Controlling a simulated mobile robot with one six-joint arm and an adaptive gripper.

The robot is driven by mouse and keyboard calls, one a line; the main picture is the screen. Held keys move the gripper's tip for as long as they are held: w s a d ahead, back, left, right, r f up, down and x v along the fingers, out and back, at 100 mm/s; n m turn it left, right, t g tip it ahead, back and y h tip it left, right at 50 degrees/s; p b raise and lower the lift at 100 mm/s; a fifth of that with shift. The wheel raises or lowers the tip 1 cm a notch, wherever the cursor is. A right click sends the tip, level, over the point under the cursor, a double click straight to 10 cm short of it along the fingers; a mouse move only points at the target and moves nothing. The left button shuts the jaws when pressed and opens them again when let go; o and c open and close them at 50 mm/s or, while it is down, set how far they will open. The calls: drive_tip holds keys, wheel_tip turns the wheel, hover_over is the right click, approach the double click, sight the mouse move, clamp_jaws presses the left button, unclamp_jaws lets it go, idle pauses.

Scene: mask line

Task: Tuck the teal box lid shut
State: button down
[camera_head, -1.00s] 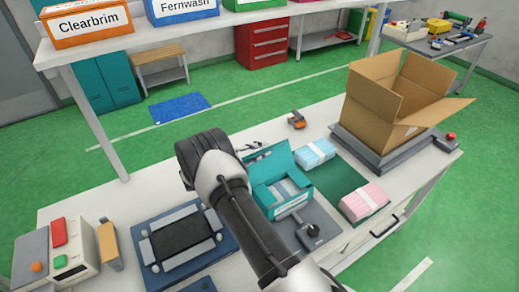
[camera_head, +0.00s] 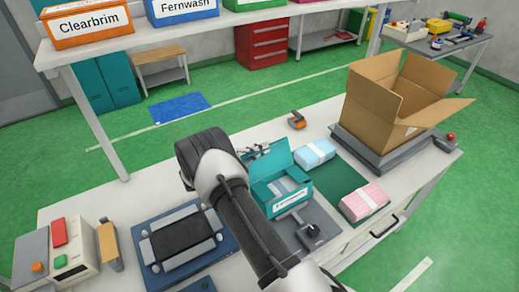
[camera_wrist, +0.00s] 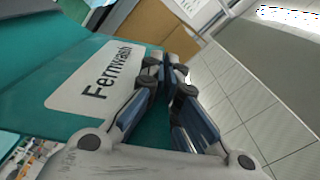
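The teal box (camera_head: 268,200) stands on a grey fixture on the bench, partly behind my arm. White contents show inside and a white label is on its front. Its lid (camera_head: 276,160) is raised along the back edge, leaving the box open. My gripper (camera_head: 262,150) is just behind the lid, mostly hidden by the arm and lid. In the wrist view my gripper (camera_wrist: 167,80) has its fingertips drawn together with nothing visible held. A teal panel labelled "Fernwash" (camera_wrist: 95,75) lies close beside the fingers; I cannot tell whether they touch it.
A blue pack (camera_head: 314,153) and a pink pack (camera_head: 364,203) lie to the right on a green mat (camera_head: 335,178). An open carton (camera_head: 395,105) stands at the back right. A black-handled clamp (camera_head: 313,232) is in front of the box. A blue-framed fixture (camera_head: 150,272) is left.

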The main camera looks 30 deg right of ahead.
drive_tip(key=shift+s+r+m, duration=0.45)
drive_tip(key=shift+m, duration=0.55)
drive_tip(key=shift+s+r+m+p, duration=0.3)
drive_tip(key=shift+s+p, duration=0.1)
drive_tip(key=shift+p, duration=0.3)
drive_tip(key=shift+s+a+p, duration=0.1)
drive_tip(key=shift+s+p, duration=0.2)
drive_tip(key=shift+s, duration=0.1)
drive_tip(key=c, duration=1.6)
unclamp_jaws()
drive_tip(key=shift+a, duration=0.1)
drive_tip(key=a, duration=1.1)
drive_tip(key=shift+w+a, duration=0.3)
drive_tip(key=shift+a, duration=0.1)
